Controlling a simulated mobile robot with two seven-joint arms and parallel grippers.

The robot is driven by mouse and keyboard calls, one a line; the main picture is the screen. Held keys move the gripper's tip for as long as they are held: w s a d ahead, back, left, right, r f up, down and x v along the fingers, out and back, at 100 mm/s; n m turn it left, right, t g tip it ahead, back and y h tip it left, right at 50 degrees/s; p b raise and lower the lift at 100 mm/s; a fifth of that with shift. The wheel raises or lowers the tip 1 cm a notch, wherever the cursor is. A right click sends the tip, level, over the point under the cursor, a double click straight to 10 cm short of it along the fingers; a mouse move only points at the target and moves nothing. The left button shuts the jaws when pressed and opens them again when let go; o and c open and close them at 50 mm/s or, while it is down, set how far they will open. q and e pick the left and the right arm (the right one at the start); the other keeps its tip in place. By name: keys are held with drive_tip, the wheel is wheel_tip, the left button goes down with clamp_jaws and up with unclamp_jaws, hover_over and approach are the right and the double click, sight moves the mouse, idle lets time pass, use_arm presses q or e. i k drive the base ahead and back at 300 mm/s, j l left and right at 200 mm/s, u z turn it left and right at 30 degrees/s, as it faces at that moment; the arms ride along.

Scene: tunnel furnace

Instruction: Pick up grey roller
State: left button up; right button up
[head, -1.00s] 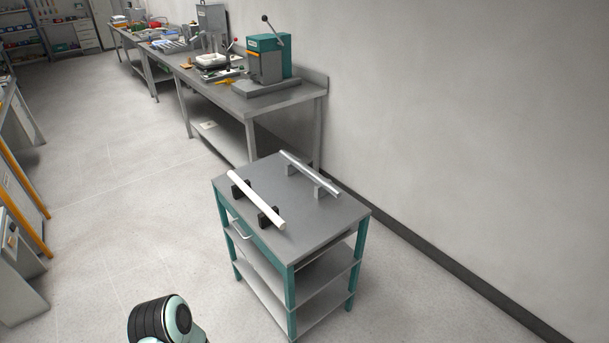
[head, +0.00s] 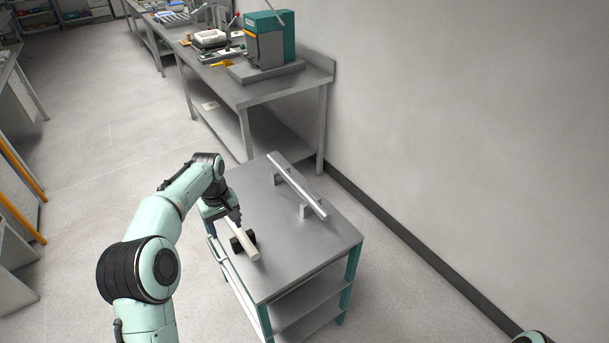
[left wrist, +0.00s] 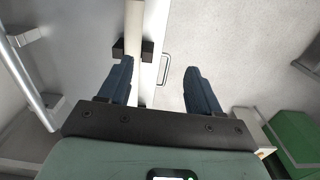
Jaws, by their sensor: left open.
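The grey roller (head: 296,185) is a long metallic rod lying on two grey supports on the right side of the cart top. It also shows at the left edge of the left wrist view (left wrist: 30,80). A white roller (head: 243,243) lies on black supports on the left side of the cart. My left gripper (head: 234,217) is over the white roller, away from the grey one, and hides its far part. In the left wrist view its jaws (left wrist: 160,80) are apart and empty, with the white roller (left wrist: 135,25) nearer the left finger. My right gripper is out of view.
The cart (head: 285,245) has a flat grey top, clear between the rollers, with lower shelves and a side handle. A workbench (head: 245,92) with a green press (head: 270,40) stands behind it. A wall is at the right.

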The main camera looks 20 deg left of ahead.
sight(317, 207)
drive_tip(key=i+l, duration=0.15)
drive_tip(key=i, duration=0.2)
drive_tip(key=i+l, duration=0.15)
drive_tip(key=i, duration=0.25)
drive_tip(key=i+l, duration=0.15)
drive_tip(key=i, duration=0.2)
